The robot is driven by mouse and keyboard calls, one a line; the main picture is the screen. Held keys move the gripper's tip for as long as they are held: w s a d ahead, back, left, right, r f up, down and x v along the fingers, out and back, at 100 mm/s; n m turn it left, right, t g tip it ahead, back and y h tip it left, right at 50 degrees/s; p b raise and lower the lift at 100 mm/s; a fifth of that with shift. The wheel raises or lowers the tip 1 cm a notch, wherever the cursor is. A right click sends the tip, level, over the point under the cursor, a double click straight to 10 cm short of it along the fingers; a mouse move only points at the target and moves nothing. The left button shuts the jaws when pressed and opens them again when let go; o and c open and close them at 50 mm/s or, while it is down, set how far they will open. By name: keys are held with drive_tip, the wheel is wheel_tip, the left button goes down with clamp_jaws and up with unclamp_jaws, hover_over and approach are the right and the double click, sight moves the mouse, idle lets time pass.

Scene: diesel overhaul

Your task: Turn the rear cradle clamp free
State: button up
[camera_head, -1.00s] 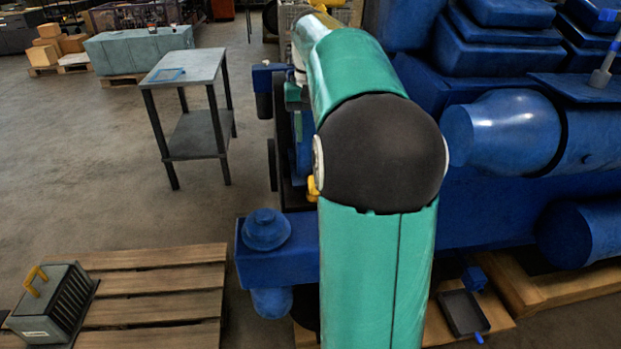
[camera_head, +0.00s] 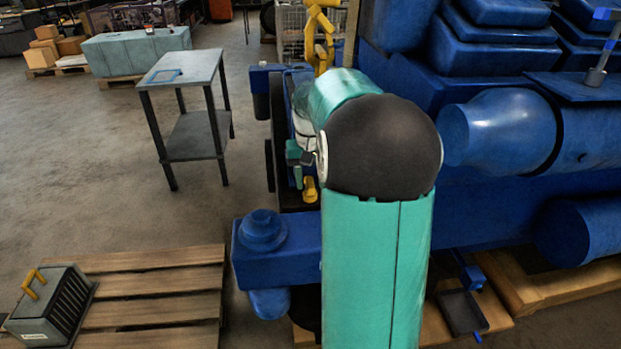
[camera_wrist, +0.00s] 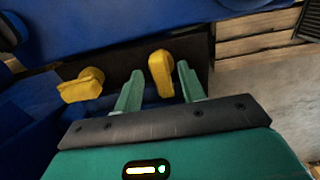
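Two yellow clamp handles show in the wrist view: one at left (camera_wrist: 82,86), clear of my fingers, and one (camera_wrist: 161,70) straight ahead of the gap between them. My gripper (camera_wrist: 158,86) is open, its two green fingers apart, with the second handle at or just beyond the fingertips; I cannot tell whether they touch. In the head view one yellow handle (camera_head: 310,189) shows low beside the blue engine (camera_head: 480,200), just below my gripper (camera_head: 298,156). My arm hides the other handle there. I cannot tell which clamp is the rear one.
A grey table (camera_head: 186,68) stands at left with open floor around it. A wooden pallet (camera_head: 150,300) with a grey yellow-handled box (camera_head: 50,308) lies at lower left. A blue engine part (camera_head: 262,232) juts out near my arm. A black tray (camera_head: 463,312) lies at lower right.

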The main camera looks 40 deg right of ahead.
clamp_jaws()
drive_tip(key=shift+n, duration=0.4)
drive_tip(key=n, duration=0.4)
drive_tip(key=shift+d+n, duration=0.1)
drive_tip(key=shift+n, duration=0.3)
drive_tip(key=n, duration=0.6)
drive_tip(key=shift+d, duration=0.15)
idle(0.3)
unclamp_jaws()
